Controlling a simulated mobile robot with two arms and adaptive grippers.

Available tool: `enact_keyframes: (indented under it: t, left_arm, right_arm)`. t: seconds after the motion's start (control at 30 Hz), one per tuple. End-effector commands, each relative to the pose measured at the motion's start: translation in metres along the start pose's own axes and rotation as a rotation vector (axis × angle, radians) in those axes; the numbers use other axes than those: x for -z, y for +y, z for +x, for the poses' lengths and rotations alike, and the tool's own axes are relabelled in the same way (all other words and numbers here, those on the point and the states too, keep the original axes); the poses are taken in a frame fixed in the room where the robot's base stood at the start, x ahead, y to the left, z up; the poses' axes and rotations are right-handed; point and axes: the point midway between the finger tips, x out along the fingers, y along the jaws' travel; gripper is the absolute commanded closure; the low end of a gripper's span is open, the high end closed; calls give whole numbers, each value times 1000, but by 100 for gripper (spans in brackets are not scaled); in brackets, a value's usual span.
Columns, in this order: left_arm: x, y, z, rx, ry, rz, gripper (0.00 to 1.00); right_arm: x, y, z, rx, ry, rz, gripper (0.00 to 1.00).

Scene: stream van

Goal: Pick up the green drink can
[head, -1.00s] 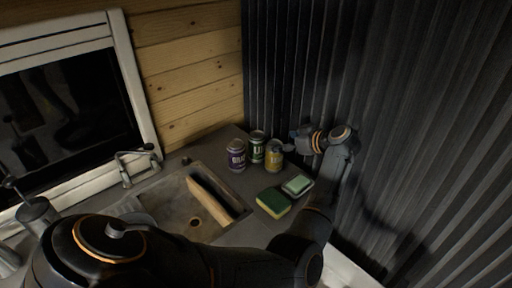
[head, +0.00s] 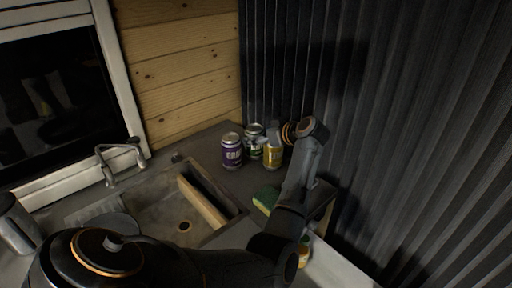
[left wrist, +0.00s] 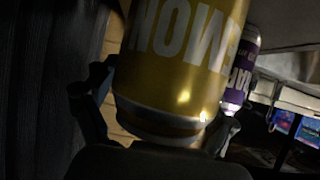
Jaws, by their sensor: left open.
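The green drink can (head: 255,147) stands at the back corner of the counter, between a purple can (head: 232,151) and a yellow can (head: 273,154). My left gripper (head: 268,138) is at the cans and partly covers the green one and the top of the yellow one. The green can cannot be made out in that view. My right gripper is out of sight.
A sink (head: 168,226) with a wooden board (head: 203,203) across it lies left of the cans. A green and yellow sponge (head: 266,199) lies in front of them, partly behind my arm. A dark corrugated wall (head: 400,130) is close on the right.

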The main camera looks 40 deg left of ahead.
Motion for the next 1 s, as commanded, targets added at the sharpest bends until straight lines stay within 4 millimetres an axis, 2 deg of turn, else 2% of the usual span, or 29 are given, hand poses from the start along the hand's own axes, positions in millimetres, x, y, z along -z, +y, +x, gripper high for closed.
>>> enact_keyframes:
  t: [0.23,0.5,0.6,0.83,1.0]
  left_arm:
    - [0,-1,1,2,-1,1,17]
    - [0,-1,1,2,-2,2,72]
    - [1,-1,1,1,0,0,88]
    - [2,0,0,1,-1,0,89]
    - [22,0,-11,-1,0,-6,89]
  right_arm:
    - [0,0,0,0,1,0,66]
    - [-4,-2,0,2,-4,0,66]
    - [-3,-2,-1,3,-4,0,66]
    - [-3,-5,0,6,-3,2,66]
    - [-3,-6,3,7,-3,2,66]
